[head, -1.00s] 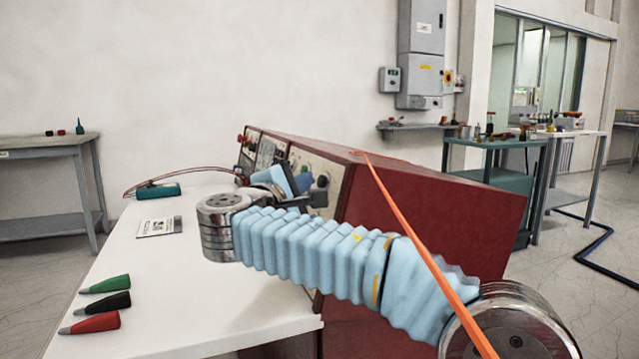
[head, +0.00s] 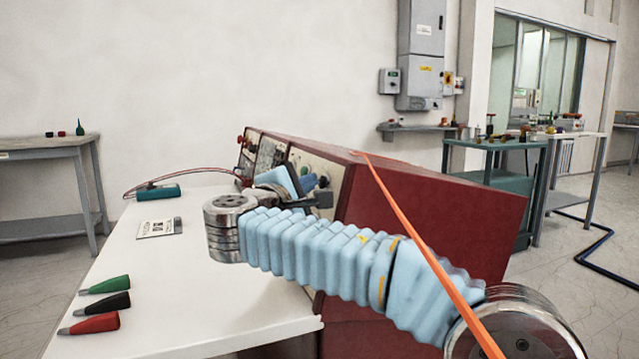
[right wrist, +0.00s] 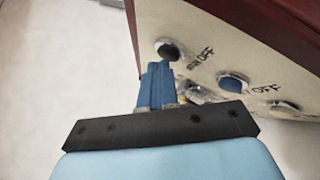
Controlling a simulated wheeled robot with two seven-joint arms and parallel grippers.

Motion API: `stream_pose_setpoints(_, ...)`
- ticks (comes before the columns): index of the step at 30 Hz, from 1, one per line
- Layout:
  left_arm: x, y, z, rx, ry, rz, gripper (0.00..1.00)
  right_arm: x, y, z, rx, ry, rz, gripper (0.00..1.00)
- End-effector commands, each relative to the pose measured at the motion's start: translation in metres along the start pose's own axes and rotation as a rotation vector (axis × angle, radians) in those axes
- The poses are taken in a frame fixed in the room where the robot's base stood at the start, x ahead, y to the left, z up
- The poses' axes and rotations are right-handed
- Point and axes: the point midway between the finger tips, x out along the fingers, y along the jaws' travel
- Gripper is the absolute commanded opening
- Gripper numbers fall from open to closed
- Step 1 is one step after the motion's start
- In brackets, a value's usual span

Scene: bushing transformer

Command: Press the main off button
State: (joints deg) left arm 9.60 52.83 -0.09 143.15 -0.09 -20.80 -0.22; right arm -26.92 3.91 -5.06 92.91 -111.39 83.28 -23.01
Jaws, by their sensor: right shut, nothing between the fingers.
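The red transformer test box (head: 430,205) stands on the white table with its pale control panel (head: 318,165) facing left. In the right wrist view the panel (right wrist: 205,60) carries a dark round button (right wrist: 168,49) beside a label ending in "OFF". A second round button (right wrist: 233,83) sits lower right, near another "OFF" label. My right gripper (right wrist: 158,82) is shut and empty, its blue fingertips just below the first button. I cannot tell whether they touch it. In the head view this gripper (head: 308,183) is at the panel, partly hidden by my wrist. My left gripper is not in view.
Green (head: 106,284), black (head: 104,303) and red (head: 92,323) connectors lie on the white table (head: 190,270). A white card (head: 158,227) and a teal tool (head: 158,192) lie farther back. An orange cable (head: 420,235) crosses in front of the box.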

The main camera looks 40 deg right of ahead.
Motion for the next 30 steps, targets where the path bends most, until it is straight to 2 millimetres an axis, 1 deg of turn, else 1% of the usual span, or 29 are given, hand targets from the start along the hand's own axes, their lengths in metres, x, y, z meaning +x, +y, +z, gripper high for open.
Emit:
stream_pose_setpoints(17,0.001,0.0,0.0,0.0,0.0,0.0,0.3,0.002,-0.001,0.002,0.0,-0.002,-0.001,0.0)
stream_pose_setpoints(30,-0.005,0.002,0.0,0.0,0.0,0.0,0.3,-0.011,0.008,-0.007,0.001,-0.001,-0.001,0.0)
